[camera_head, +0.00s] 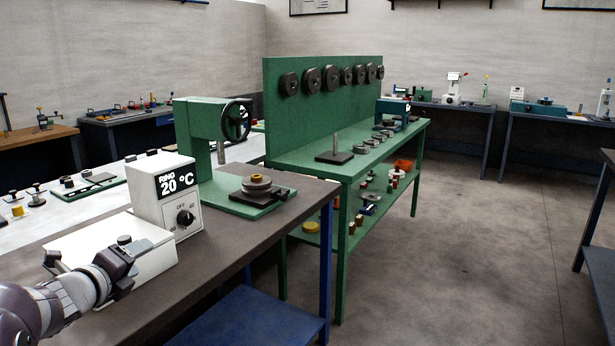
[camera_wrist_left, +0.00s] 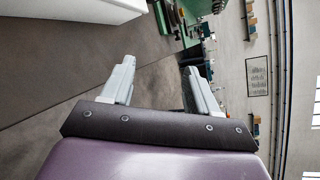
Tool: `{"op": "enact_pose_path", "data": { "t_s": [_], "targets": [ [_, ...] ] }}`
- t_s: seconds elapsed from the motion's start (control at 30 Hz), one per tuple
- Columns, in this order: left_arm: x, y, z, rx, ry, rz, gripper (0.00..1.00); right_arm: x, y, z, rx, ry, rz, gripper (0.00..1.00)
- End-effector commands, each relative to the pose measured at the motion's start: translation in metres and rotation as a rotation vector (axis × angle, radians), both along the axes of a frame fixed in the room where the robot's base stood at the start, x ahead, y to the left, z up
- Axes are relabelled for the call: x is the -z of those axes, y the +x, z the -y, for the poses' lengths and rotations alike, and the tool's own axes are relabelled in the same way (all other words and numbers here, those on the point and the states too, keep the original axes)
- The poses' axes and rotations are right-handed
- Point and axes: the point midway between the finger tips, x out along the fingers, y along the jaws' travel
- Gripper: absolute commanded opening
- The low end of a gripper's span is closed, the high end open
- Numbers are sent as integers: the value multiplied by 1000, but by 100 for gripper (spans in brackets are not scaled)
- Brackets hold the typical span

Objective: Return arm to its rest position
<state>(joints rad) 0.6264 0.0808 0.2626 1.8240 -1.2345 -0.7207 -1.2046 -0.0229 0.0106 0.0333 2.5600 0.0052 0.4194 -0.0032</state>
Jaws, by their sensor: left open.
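My left gripper (camera_head: 124,264) shows at the lower left of the head view, at the end of my grey arm. It is beside the low white box (camera_head: 152,266) on the dark bench and overlaps it in the picture; I cannot tell whether they touch. In the left wrist view the two pale fingers of my left gripper (camera_wrist_left: 158,72) stand apart with nothing between them. My right gripper is not in view.
A white controller reading "RING 20 °C" (camera_head: 153,205) and a green press (camera_head: 203,117) with a handwheel stand on the bench (camera_head: 262,219). A green shelf table (camera_head: 290,162) stands behind. The floor (camera_head: 470,270) at right is clear.

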Motion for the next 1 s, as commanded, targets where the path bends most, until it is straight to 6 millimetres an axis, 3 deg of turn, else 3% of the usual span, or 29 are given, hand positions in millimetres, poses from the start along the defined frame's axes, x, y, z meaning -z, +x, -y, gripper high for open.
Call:
{"op": "enact_pose_path", "data": {
  "t_s": [0.1, 0.23, 0.4, 0.63, 0.67, 0.7, 1.0],
  "targets": [
    [44, -3, 30, -256, -414, -135, 60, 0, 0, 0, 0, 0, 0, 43],
    [108, -41, 70, -611, -860, -328, 60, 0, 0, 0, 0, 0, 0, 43],
    [180, -122, 127, -1090, -1242, -565, 60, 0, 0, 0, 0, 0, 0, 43],
    [225, -233, 189, -1655, -1439, -761, 60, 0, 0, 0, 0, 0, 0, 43],
    [227, -247, 197, -1728, -1447, -778, 60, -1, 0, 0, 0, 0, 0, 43],
    [187, -242, 194, -1713, -1455, -768, 60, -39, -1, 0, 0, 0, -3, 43],
    [80, -241, 193, -1706, -1452, -766, 60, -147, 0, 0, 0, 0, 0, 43]
  ]
}}
